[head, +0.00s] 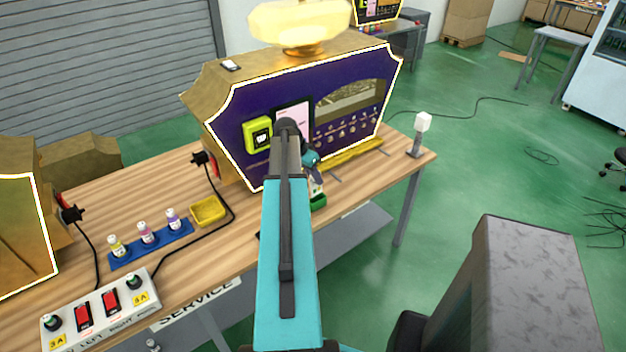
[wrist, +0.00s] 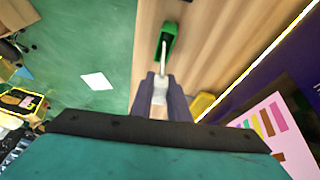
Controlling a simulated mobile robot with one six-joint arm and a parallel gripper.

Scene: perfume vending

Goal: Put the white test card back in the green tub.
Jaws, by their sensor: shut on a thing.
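My gripper (wrist: 160,92) is shut on the white test card (wrist: 163,62), which shows nearly edge-on as a thin pale strip between and beyond the fingertips. The green tub (wrist: 169,36) is on the wooden table, just beyond the fingers. The card's far end overlaps the tub in the wrist view; I cannot tell whether it is inside or above it. In the head view, the green tub (head: 318,202) is at the table's front edge, partly hidden by my arm. My gripper (head: 316,178) is just above it, and the card is hard to make out there.
The purple-fronted vending machine (head: 270,105) stands close behind my gripper. A yellow tray (head: 208,210), a blue rack (head: 150,243) with small bottles and a switch box (head: 100,310) with cables are to the left. A white block on a stand (head: 423,123) is at the right corner.

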